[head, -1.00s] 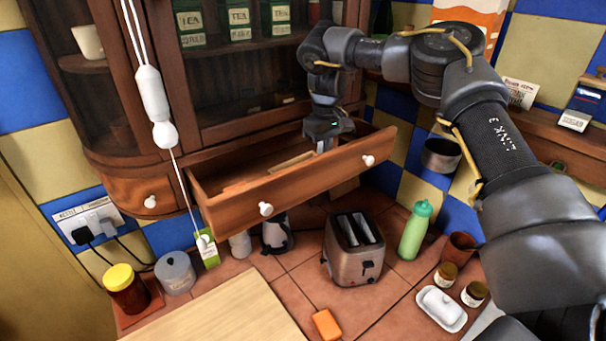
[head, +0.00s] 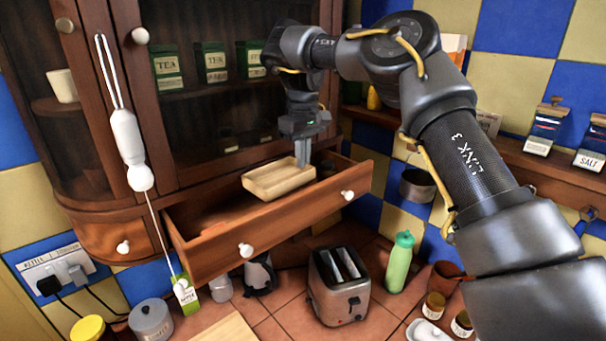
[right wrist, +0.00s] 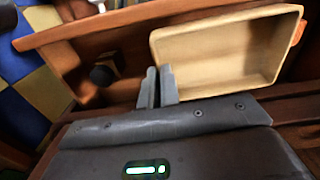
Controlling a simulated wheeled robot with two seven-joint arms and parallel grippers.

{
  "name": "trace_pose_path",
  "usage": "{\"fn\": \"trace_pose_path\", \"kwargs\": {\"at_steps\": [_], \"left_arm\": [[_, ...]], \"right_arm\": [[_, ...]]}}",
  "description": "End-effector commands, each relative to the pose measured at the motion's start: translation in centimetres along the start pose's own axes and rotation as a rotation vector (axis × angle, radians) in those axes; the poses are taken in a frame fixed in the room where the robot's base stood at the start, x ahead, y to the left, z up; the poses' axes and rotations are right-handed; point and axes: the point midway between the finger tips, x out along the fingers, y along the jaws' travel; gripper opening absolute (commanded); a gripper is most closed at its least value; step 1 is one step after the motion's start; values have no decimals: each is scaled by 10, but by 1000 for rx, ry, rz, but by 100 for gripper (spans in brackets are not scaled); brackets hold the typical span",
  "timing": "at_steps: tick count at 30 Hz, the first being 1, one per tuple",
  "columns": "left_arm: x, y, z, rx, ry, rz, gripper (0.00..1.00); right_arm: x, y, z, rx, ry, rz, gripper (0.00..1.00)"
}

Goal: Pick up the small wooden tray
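The small wooden tray (head: 281,182) is pale, shallow and rectangular. It is above the open drawer (head: 268,228) of the cabinet, slightly tilted in the head view. My right gripper (head: 303,160) comes down from above at the tray's right end, with its fingers shut on the tray wall. In the right wrist view the tray (right wrist: 222,52) looks empty, and the fingers (right wrist: 158,75) pinch its left edge. My left gripper is not in view.
The glass-fronted cabinet (head: 160,120) with tea tins stands right behind the drawer. A toaster (head: 338,285), a green bottle (head: 399,262) and jars stand on the tiled counter below. A pot (head: 417,185) hangs on the right.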

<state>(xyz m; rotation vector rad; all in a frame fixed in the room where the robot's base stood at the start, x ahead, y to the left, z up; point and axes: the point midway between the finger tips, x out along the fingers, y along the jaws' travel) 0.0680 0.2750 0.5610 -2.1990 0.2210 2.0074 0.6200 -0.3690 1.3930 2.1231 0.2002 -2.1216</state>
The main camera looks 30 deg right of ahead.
Motion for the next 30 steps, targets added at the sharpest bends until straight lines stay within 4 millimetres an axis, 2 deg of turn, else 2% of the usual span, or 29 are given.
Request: {"fn": "trace_pose_path", "kwargs": {"at_steps": [1, 3, 4, 6, 15, 21, 24, 30], "left_arm": [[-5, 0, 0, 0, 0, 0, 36], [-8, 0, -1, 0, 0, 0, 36], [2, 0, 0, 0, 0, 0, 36], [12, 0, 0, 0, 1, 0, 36], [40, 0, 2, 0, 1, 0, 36], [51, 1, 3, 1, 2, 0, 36], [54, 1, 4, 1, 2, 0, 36], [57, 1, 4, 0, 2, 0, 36]], "right_arm": [[-13, 0, -1, 1, 2, 5, 0], [-26, 0, -1, 1, 4, 5, 0], [-18, -8, -1, -4, 1, 2, 0], [-15, -23, -1, -6, 1, 1, 0], [-15, -98, -5, -5, 1, 2, 0], [-17, -143, -7, -4, 1, 3, 0], [-18, -161, -8, -3, 1, 2, 0], [-19, -185, -9, -1, 1, 1, 0]]}}
